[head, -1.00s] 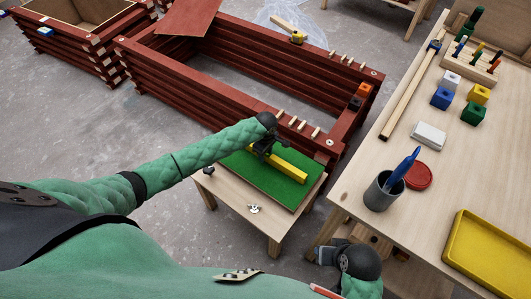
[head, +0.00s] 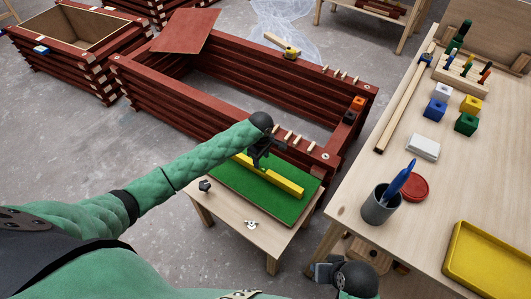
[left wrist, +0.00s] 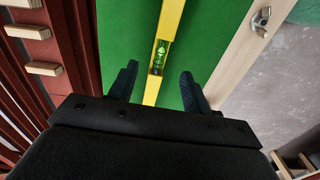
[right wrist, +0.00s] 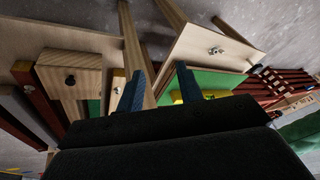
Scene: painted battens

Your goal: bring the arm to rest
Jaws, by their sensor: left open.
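My left gripper (head: 258,165) is open above the green mat (head: 232,187). A yellow spirit level (head: 285,183) lies on that mat, on a small wooden table. In the left wrist view, the level (left wrist: 170,22) with its green vial runs between and beyond my open fingers (left wrist: 157,85), touching neither. My left arm reaches across from the left in the head view. My right gripper (right wrist: 162,85) shows two spread fingers with nothing held between them. It is low beside the workbench, and in the head view its tips are hard to make out.
A dark red batten frame (head: 215,95) stands behind the small table (head: 236,229). The workbench (head: 440,190) at right holds a grey cup (head: 380,206), a red lid (head: 414,187), a yellow tray (head: 490,258) and coloured blocks. A wing nut (head: 251,224) lies on the small table.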

